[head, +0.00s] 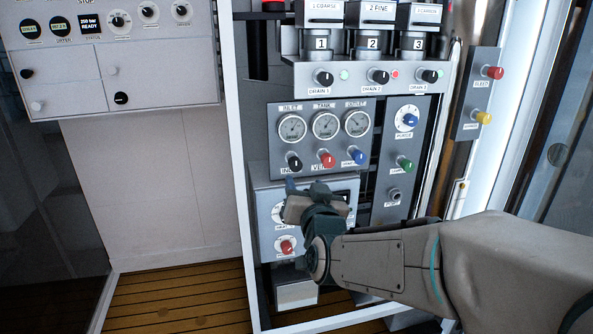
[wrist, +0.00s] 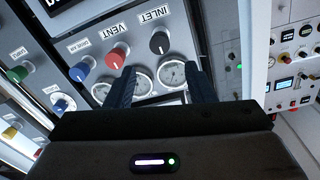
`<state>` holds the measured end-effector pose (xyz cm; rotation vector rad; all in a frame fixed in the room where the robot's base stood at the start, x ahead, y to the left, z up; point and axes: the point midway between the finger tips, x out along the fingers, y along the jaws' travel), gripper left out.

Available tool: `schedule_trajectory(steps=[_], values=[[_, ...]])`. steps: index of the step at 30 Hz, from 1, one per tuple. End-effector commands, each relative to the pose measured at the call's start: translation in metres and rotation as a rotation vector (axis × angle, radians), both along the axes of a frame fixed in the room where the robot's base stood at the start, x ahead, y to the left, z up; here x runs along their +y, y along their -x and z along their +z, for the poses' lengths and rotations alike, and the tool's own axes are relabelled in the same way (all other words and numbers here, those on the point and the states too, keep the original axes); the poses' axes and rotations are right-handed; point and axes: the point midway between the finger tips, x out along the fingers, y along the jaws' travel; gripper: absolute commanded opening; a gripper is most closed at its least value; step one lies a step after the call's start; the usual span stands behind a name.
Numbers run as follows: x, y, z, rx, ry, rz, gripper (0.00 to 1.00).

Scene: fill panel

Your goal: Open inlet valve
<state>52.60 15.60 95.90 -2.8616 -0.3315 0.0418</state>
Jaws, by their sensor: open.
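The inlet valve is a black knob (head: 294,163) under the left gauge on the grey fill panel (head: 275,140). In the wrist view the black knob (wrist: 160,43) sits below its INLET label, with a white pointer mark on it. My gripper (head: 306,190) is just below the knob in the head view. In the wrist view my gripper (wrist: 163,88) is open, its two dark blue fingers apart, with the black knob showing between and beyond them. The fingers look apart from the knob. The head view hides part of the knob's label.
The red vent knob (head: 327,160) is close on the right, with a blue knob (head: 360,157) beyond it. Gauges (head: 325,126) sit above. A lower box with a red knob (head: 286,247) lies behind my arm. A white frame post (head: 238,190) stands left.

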Motion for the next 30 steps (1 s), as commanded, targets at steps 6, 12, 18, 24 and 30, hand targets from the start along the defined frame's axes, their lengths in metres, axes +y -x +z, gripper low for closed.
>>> schedule_trajectory(steps=[6,12,18,24,30], values=[[0.009,-0.039,-0.002,0.001,0.003,0.0,0.49],[0.016,-0.069,-0.002,0.001,0.003,-0.001,0.49],[0.02,-0.087,-0.001,0.002,0.002,0.0,0.49],[0.021,-0.092,-0.001,0.001,0.001,-0.001,0.49],[0.021,-0.092,-0.001,0.001,0.001,-0.001,0.46]])
